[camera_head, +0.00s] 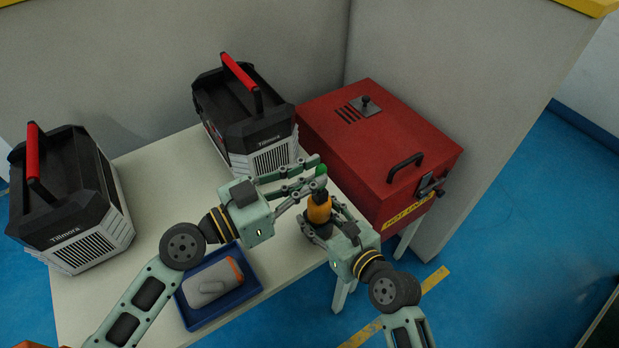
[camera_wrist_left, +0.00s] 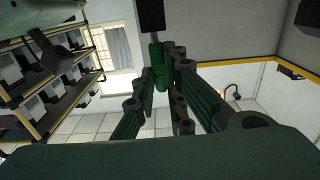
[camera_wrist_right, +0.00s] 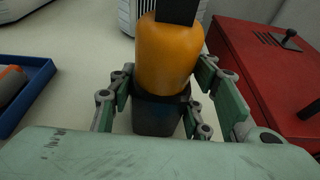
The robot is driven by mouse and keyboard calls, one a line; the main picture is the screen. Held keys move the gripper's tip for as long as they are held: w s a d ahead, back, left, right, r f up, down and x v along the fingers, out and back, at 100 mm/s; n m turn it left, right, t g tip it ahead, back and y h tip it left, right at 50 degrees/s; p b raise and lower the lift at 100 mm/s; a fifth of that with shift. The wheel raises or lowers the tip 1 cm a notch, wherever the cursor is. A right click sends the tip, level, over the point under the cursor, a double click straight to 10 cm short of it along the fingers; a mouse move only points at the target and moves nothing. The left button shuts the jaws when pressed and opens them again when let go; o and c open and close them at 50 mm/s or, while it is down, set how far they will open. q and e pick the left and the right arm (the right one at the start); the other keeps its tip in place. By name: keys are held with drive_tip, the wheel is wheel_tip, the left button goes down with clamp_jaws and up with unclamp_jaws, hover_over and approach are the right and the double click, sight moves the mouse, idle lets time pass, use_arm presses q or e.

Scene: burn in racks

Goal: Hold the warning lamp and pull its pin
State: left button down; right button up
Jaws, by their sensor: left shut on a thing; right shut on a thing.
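The warning lamp has an orange body (camera_head: 318,209) and a dark base, which shows in the right wrist view (camera_wrist_right: 158,114). My right gripper (camera_head: 316,226) is shut around the dark base and holds the lamp roughly upright beside the red box. The pin has a green end (camera_head: 321,170) above the lamp, and this end also shows in the left wrist view (camera_wrist_left: 160,66). A black part (camera_wrist_right: 176,10) rises from the orange top towards it. My left gripper (camera_head: 314,174) is shut on the green end. I cannot tell how deep the pin sits.
A red box (camera_head: 375,150) with a black handle stands close on the right. Two black-and-grey units with red handles, one at the back (camera_head: 240,115) and one at the left (camera_head: 65,200), stand on the pale table (camera_head: 160,180). A blue tray (camera_head: 196,322) holds a grey-and-orange object.

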use_arm(q)
drive_tip(key=shift+r, duration=0.2)
use_arm(e)
drive_tip(key=shift+f, duration=0.1)
use_arm(q)
drive_tip(key=shift+r, duration=1.6)
use_arm(e)
drive_tip(key=o, duration=1.4)
drive_tip(key=shift+s+d, duration=0.1)
drive_tip(key=v, duration=1.1)
drive_tip(key=shift+s+d, duration=0.2)
drive_tip(key=shift+s, duration=0.1)
